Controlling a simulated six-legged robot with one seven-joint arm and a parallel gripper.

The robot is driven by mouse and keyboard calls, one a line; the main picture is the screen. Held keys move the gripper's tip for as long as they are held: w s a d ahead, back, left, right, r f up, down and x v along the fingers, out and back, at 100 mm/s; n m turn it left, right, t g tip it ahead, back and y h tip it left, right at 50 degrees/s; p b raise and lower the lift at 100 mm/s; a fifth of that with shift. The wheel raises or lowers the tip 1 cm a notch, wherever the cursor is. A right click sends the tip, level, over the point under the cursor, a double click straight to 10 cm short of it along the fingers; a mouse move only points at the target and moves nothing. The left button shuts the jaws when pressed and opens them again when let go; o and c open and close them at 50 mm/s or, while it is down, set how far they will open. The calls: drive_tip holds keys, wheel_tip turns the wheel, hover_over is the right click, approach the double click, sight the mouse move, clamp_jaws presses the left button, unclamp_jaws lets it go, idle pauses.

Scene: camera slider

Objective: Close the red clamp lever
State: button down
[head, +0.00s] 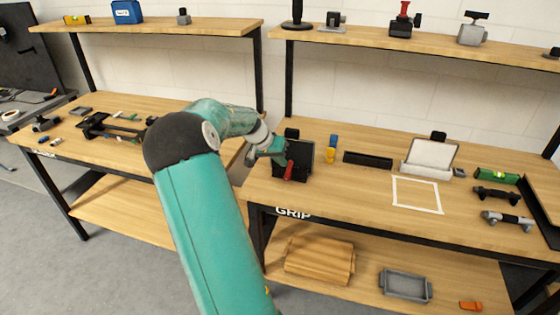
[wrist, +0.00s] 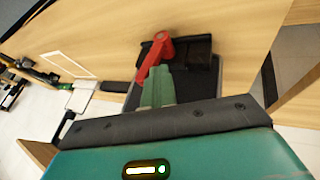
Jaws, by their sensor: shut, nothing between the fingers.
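The red clamp lever (head: 288,171) stands on a dark clamp fixture (head: 303,158) at the left front of the right-hand workbench. My gripper (head: 277,151) is just left of the lever in the head view. In the wrist view the red lever (wrist: 158,46) rises just beyond the tips of my gripper (wrist: 157,75), with the dark fixture (wrist: 195,50) behind and to its right. The fingers are shut together with nothing between them. They look very close to the lever, but I cannot tell whether they touch it. The fingers hide part of the lever's lower end.
Right of the fixture are blue and yellow pieces (head: 331,150), a black bar (head: 368,160), and a white taped square (head: 416,195). A shelf (head: 420,48) with several tools runs above. A wooden bench (head: 130,150) stands left.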

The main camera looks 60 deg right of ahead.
sight(290, 162)
drive_tip(key=shift+s+t, duration=0.3)
drive_tip(key=t, duration=0.1)
drive_tip(key=s+t, duration=0.2)
drive_tip(key=shift+s+d+r+m+y, duration=0.15)
drive_tip(key=shift+s+d+m+y, duration=0.15)
drive_tip(key=shift+m+y, duration=0.1)
drive_tip(key=s+t, duration=0.1)
drive_tip(key=t, duration=0.1)
drive_tip(key=s+f+m+t, duration=0.1)
drive_tip(key=s+t, duration=0.1)
drive_tip(key=s+f+t, duration=0.1)
drive_tip(key=t, duration=0.2)
drive_tip(key=shift+s+d+f+y, duration=0.1)
drive_tip(key=shift+s+d+y, duration=0.1)
drive_tip(key=shift+d+y, duration=0.15)
drive_tip(key=f+t, duration=0.1)
drive_tip(key=s+m+t, duration=0.1)
drive_tip(key=t, duration=0.1)
drive_tip(key=shift+f, duration=0.4)
drive_tip(key=shift+s+f, duration=0.25)
drive_tip(key=shift+f, duration=0.05)
drive_tip(key=shift+s+f+y, duration=0.1)
drive_tip(key=shift+y, duration=0.15)
drive_tip(key=shift+d, duration=0.1)
